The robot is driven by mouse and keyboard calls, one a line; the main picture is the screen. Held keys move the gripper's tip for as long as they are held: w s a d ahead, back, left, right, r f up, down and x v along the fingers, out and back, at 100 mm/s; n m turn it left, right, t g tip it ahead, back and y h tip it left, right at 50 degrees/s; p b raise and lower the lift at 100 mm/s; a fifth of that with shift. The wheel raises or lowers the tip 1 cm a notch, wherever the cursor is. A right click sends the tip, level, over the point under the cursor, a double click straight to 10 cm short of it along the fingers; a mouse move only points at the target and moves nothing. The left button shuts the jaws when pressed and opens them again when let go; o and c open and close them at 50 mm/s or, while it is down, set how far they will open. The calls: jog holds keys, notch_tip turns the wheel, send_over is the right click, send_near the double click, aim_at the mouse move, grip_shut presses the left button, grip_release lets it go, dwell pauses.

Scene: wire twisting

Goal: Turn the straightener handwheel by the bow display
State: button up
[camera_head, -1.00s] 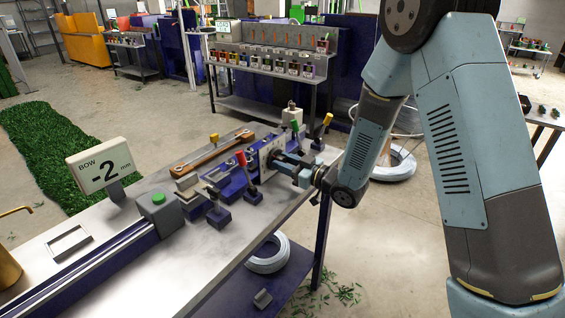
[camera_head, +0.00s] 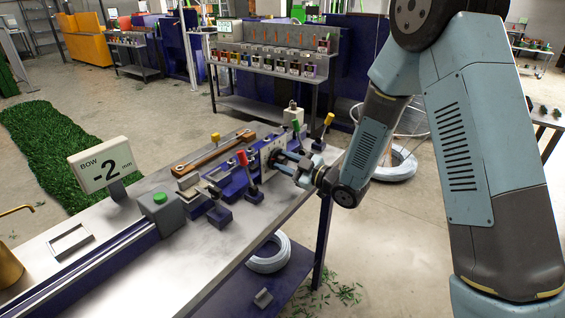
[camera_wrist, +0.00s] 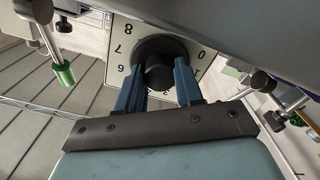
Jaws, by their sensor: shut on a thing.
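The handwheel is a round black knob (camera_wrist: 160,46) in front of a white dial plate (camera_wrist: 122,49) in the wrist view. The digits 6, 7 and 8 show on the left of the plate; others are partly covered. My gripper (camera_wrist: 159,72) has its two blue fingers on either side of the knob, shut on it. In the head view my gripper (camera_head: 289,163) reaches in from the right to the end of the blue straightener (camera_head: 235,183), hiding the handwheel. The bow display (camera_head: 102,165) stands upright at the left and reads -2 mm.
A grey box with a green button (camera_head: 160,213) and levers with red, green and yellow grips stand on the bench (camera_head: 150,268). A wire coil (camera_head: 267,254) lies on the lower shelf. The floor right of the bench is partly clear.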

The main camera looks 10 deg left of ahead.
jog(key=shift+w+d+r, duration=0.15)
jog(key=shift+w+d, duration=0.1)
jog(key=shift+w, duration=0.1)
jog(key=o, duration=0.8)
jog(key=shift+o, duration=1.1)
jog(key=shift+s+a, duration=0.1)
jog(key=shift+s, duration=0.1)
jog(key=v, duration=1.3)
jog(key=shift+d+f, duration=0.25)
jog(key=shift+d, duration=0.1)
jog(key=shift+s, duration=0.15)
